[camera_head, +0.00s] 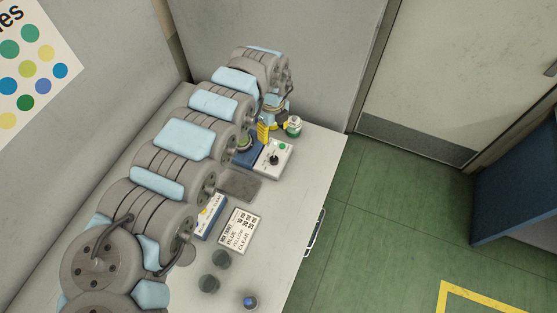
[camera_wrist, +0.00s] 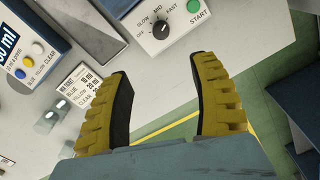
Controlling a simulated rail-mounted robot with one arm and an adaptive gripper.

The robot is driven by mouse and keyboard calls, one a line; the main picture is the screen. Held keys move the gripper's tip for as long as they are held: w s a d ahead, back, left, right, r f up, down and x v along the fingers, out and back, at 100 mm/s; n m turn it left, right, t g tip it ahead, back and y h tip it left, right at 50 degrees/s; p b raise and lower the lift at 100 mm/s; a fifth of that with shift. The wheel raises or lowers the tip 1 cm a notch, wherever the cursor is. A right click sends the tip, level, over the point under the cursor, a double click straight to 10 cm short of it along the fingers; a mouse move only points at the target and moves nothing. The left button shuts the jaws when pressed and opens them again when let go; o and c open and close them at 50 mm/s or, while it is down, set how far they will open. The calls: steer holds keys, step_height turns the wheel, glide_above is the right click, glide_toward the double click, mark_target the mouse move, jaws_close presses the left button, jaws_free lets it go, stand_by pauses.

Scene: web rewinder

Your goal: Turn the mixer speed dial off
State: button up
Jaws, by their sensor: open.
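The mixer speed dial (camera_wrist: 161,31) is a black knob on a white mixer panel, with OFF, SLOW, MID and FAST printed around it. Its white mark seems to point up and right, away from OFF, but it is small. In the head view the dial (camera_head: 275,159) sits on the white mixer box (camera_head: 284,164). A green START button (camera_wrist: 194,6) is right of the dial. My gripper (camera_wrist: 163,68) is open and empty, its two yellow fingers spread below the dial in the wrist view, apart from it. In the head view my arm partly hides the gripper (camera_head: 263,132).
A blue-and-white dispenser (camera_wrist: 32,45) with coloured buttons and a recipe card (camera_wrist: 78,90) lie left in the wrist view. Green floor is right of the counter.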

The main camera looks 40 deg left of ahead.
mark_target(274, 159)
step_height(274, 159, down, 15)
steer(key=shift+w+d+r+b, duration=0.1)
steer(key=shift+b, duration=0.55)
steer(key=shift+f, duration=1.05)
jaws_close()
